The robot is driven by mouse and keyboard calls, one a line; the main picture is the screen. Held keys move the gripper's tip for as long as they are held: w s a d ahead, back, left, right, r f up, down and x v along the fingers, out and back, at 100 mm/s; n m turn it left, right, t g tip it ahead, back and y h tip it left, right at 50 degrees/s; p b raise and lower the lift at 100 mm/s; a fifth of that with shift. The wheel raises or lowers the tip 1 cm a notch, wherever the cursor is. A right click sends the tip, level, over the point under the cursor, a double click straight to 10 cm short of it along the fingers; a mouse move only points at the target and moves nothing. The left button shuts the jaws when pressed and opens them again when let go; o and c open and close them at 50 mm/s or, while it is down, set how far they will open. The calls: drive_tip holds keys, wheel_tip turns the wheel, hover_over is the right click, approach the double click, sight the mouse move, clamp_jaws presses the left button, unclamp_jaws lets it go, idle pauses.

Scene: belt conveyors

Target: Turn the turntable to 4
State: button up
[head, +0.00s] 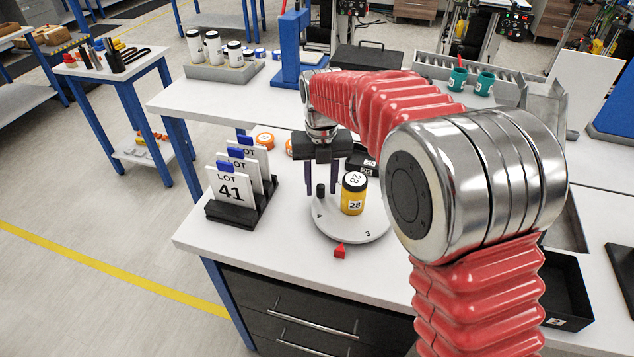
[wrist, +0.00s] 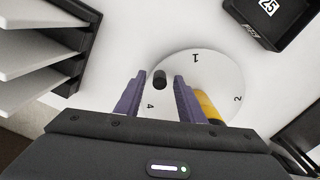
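The turntable (head: 335,226) is a round white disc with numbers on its rim; it also shows in the wrist view (wrist: 210,75). A red pointer (head: 340,251) sits at its near edge, between the 4 on the left and the 3 on the right. A short black knob (head: 321,191) stands on the disc near the 4. The right finger is close to the jar (wrist: 208,108).
A black rack (head: 240,210) with upright LOT cards stands left of the turntable. Orange-lidded items (head: 264,140) lie behind. A dark bin marked 25 (wrist: 268,18) is beyond the disc. A black tray (head: 568,290) lies to the right.

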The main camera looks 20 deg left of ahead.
drive_tip(key=shift+r, duration=0.1)
wheel_tip(320, 180, up, 14)
drive_tip(key=shift+f, duration=0.25)
idle(0.4)
